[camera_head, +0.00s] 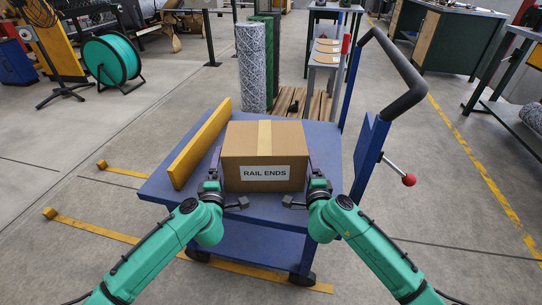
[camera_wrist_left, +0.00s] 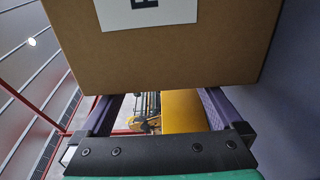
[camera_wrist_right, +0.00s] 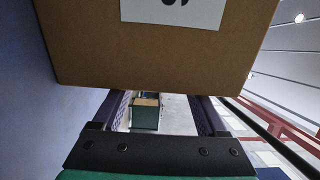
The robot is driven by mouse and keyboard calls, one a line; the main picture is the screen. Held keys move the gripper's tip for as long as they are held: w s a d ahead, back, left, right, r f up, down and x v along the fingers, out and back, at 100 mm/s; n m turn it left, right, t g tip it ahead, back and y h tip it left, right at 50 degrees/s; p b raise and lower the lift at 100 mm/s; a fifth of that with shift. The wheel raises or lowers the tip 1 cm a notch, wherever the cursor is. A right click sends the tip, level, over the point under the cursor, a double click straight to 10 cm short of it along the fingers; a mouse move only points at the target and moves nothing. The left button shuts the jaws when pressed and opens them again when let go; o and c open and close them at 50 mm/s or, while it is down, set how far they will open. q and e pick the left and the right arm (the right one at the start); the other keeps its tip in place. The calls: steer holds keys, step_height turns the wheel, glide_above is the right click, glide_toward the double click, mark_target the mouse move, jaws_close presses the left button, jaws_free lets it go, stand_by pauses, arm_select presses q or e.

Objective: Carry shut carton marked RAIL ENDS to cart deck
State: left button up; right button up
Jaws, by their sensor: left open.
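The brown carton (camera_head: 264,145) with the RAIL ENDS label (camera_head: 265,172) sits on the blue cart deck (camera_head: 170,187), upright, its lid shut under a tape strip. My left gripper (camera_head: 218,182) is at its left front corner, open, with nothing between its fingers. My right gripper (camera_head: 311,182) is at its right front corner, also with fingers apart and empty. In the left wrist view the carton (camera_wrist_left: 165,55) lies beyond the spread fingers. The right wrist view shows the carton (camera_wrist_right: 150,55) the same way. Whether any finger touches the carton is unclear.
A yellow rail (camera_head: 200,143) stands along the deck's left side. The cart's dark push handle (camera_head: 398,75) rises at the right, with a red-knobbed lever (camera_head: 408,179) below. Rolls of mesh (camera_head: 252,66) stand behind the cart. Deck is bare in front of the carton.

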arm_select(q)
steer(key=shift+a, duration=0.25)
arm_select(e)
steer(key=shift+d, duration=0.3)
steer(key=o, duration=0.4)
steer(key=shift+c, duration=0.2)
arm_select(q)
steer(key=shift+a, duration=0.1)
arm_select(e)
steer(key=shift+o, duration=0.2)
steer(key=shift+d, duration=0.1)
steer(key=shift+s, duration=0.1)
steer(key=s, duration=1.2)
arm_select(q)
steer(key=s, duration=1.2)
